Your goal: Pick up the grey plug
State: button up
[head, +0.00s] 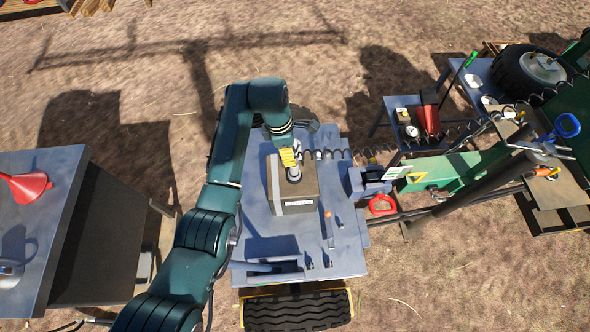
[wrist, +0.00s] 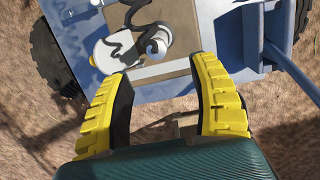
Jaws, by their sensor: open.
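My gripper (head: 289,158) is over the far part of a brown box on the blue-grey table in the head view. In the wrist view its two yellow fingers are spread, with nothing between them (wrist: 162,70). A light grey rounded piece (wrist: 110,54), likely the grey plug, lies beyond the left fingertip, with a dark coiled cable by it. A second pale round piece (wrist: 156,46) sits beside it. In the head view a grey knob (head: 294,174) shows on the box just below the fingers. I cannot tell which piece is the plug.
The brown box (head: 305,190) stands on the table (head: 345,235). A dark coiled cable (head: 336,154) runs right towards a blue-grey block (head: 368,181) and a red ring (head: 382,205). Small tools lie at the table's front. Another table (head: 60,215) with a red funnel (head: 27,185) stands left.

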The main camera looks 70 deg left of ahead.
aim_at(296, 166)
jog(key=f+b, duration=0.1)
jog(key=f, duration=0.2)
jog(key=w+f+b, duration=0.1)
jog(key=f, duration=0.3)
jog(key=w+f+b, duration=0.1)
jog(key=f, duration=0.2)
jog(key=shift+d+f, duration=0.15)
jog(key=shift+f, duration=0.2)
jog(key=shift+c, duration=0.3)
grip_shut()
